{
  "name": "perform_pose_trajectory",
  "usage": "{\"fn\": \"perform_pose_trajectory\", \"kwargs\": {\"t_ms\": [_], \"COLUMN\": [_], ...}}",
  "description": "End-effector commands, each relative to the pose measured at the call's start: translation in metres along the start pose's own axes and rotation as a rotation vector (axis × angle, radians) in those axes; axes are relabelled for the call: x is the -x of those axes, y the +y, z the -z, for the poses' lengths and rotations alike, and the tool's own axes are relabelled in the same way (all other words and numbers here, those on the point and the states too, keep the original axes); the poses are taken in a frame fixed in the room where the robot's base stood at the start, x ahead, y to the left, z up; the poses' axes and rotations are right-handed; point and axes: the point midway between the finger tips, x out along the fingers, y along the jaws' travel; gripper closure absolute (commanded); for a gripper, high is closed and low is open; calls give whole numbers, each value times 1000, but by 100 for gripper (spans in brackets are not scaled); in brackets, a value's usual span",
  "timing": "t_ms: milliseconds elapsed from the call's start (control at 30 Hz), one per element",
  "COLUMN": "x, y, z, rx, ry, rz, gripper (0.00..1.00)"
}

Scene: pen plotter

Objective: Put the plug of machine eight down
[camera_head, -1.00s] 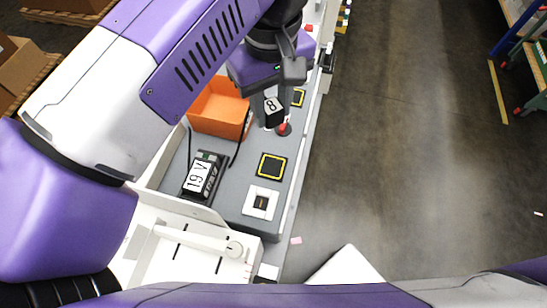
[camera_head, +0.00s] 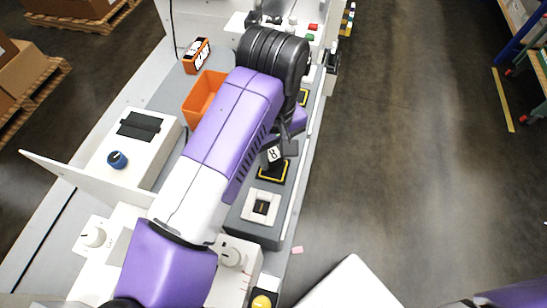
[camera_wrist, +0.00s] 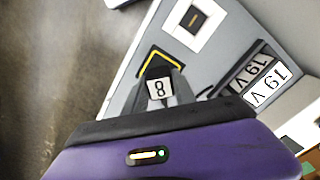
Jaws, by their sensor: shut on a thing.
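The plug of machine eight (camera_head: 274,154) is a black block with a white label bearing an 8. It also shows in the wrist view (camera_wrist: 159,88), label towards the camera. My gripper (camera_head: 283,150) is shut on it. The plug is over or on a black pad with a yellow outline (camera_head: 290,171) on the grey bench top. The pad also shows in the wrist view (camera_wrist: 152,55), just beyond the plug. I cannot tell whether the plug touches the pad. My arm hides part of the bench.
A white square frame with a dark centre (camera_head: 261,206) lies nearer on the bench. An orange bin (camera_head: 203,96) stands to the left.

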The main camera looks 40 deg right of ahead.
Motion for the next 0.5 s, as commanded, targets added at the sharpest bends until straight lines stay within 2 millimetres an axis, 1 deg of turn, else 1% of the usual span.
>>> {"fn": "perform_pose_trajectory", "kwargs": {"t_ms": [33, 100, 500], "x": [-10, -16, -18], "y": [1, 0, 0], "z": [-1, 0, 0], "rx": [2, 2, 0], "ry": [-2, 0, 1], "rz": [-4, -2, 1], "gripper": [100, 100, 100]}}
